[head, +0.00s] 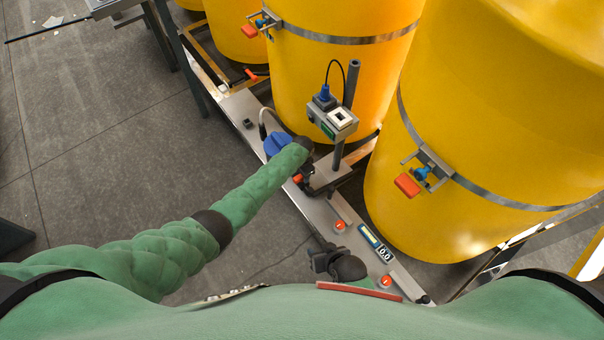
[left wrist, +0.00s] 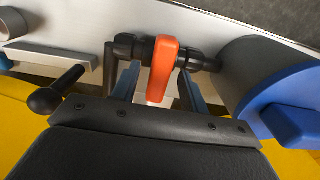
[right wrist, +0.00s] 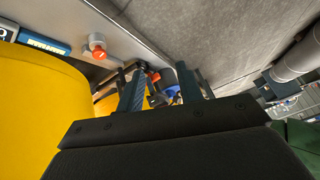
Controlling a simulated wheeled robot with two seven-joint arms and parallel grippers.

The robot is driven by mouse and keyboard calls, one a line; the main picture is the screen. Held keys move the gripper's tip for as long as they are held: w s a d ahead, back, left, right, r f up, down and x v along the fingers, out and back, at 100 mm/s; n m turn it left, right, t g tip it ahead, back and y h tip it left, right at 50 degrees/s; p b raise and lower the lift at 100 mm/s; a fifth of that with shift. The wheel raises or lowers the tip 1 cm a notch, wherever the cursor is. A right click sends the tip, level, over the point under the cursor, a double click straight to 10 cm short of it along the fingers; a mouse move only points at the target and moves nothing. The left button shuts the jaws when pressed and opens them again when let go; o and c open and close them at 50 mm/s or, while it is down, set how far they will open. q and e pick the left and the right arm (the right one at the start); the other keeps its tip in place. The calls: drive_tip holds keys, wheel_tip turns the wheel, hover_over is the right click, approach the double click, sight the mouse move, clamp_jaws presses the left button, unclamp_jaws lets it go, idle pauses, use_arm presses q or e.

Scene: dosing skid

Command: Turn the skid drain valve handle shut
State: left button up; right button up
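The orange-red valve handle (left wrist: 162,70) sits on a black pipe fitting (left wrist: 125,47) in the left wrist view. It lies crosswise to the pipe and points towards my gripper. In the head view the handle (head: 297,179) shows as a small red spot beside my left gripper (head: 305,182). My left gripper (left wrist: 160,92) is open, with one finger on each side of the handle and a visible gap at both sides. My right gripper (head: 328,260) is low over the front of the skid; the right wrist view shows its fingers (right wrist: 160,88) apart and nothing between them.
A blue pump-like part (head: 277,145) stands close to my left forearm. A post carries a grey box (head: 334,118) above the valve. Red buttons (head: 340,226) and a display panel (head: 376,244) lie along the skid rail. Large yellow tanks (head: 480,110) block the far side. The floor at left is clear.

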use_arm(q)
drive_tip(key=shift+r, duration=0.3)
wheel_tip(320, 180, up, 6)
drive_tip(key=shift+f+p, duration=0.1)
drive_tip(key=shift+p, duration=0.4)
drive_tip(key=shift+r, duration=0.7)
use_arm(e)
drive_tip(key=shift+w+d+r, duration=0.1)
drive_tip(key=shift+w+r, duration=0.05)
drive_tip(key=shift+r, duration=2.15)
drive_tip(key=shift+s, duration=0.2)
